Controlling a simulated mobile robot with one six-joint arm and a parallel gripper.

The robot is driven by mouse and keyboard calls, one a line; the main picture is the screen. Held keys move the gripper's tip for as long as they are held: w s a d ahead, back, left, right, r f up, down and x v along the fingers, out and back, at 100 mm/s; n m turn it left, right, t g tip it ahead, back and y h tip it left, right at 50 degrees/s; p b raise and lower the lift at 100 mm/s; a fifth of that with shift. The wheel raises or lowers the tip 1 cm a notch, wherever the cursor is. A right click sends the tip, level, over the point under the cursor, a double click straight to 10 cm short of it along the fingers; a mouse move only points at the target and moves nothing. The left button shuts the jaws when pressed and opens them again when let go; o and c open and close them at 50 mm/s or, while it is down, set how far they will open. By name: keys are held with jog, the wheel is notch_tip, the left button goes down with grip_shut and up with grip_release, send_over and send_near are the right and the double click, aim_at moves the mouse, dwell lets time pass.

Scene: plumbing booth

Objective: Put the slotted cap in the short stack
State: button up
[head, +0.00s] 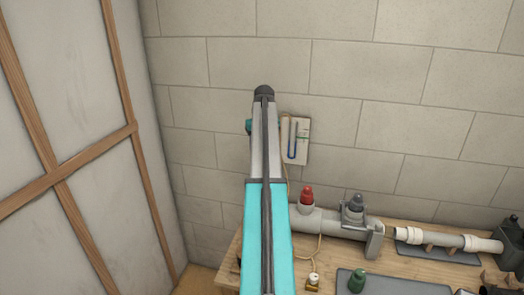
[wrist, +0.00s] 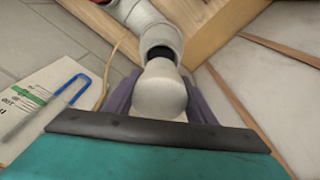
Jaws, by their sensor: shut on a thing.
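My gripper (wrist: 158,88) is shut on a pale, rounded cap (wrist: 163,92), with a purple finger on each side of it. No slot shows on the side facing the wrist camera, so I cannot tell whether it is the slotted cap. Beyond the cap, a grey pipe end with a dark open mouth (wrist: 160,52) shows in the wrist view, and the cap overlaps its near edge in the picture. I cannot tell whether they touch. In the head view my arm hides the gripper and the cap. The grey pipe run (head: 330,224) lies at the back of the bench.
A red cap (head: 306,196) and a dark grey cap (head: 355,204) top the pipe run. A gauge panel with a blue tube (head: 298,142) hangs on the wall. A green cap (head: 357,280) and a brass fitting (head: 313,282) stand in front; a white-collared pipe (head: 446,240) lies right.

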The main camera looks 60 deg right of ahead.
jog(key=shift+f+b, duration=0.85)
jog(key=shift+f, duration=1.65)
jog(key=shift+s+a+f, duration=0.2)
jog(key=shift+f, duration=0.35)
jog(key=shift+s+a+f+b, duration=0.2)
jog(key=shift+f+b, duration=0.15)
jog(key=shift+f, duration=0.15)
jog(key=o, duration=1.2)
jog(key=shift+w+r, duration=0.1)
jog(key=shift+r, duration=0.05)
jog(key=shift+w+d+r+b, duration=0.1)
jog(key=shift+r+b, duration=0.45)
jog(key=shift+r, duration=0.25)
jog(key=r+b, duration=0.1)
jog(key=r, duration=0.3)
jog(key=s+r+b, duration=0.1)
jog(key=r, duration=0.4)
jog(key=r+b, duration=0.1)
jog(key=r, duration=0.4)
jog(key=shift+s+a, duration=0.3)
jog(key=shift+s, duration=0.05)
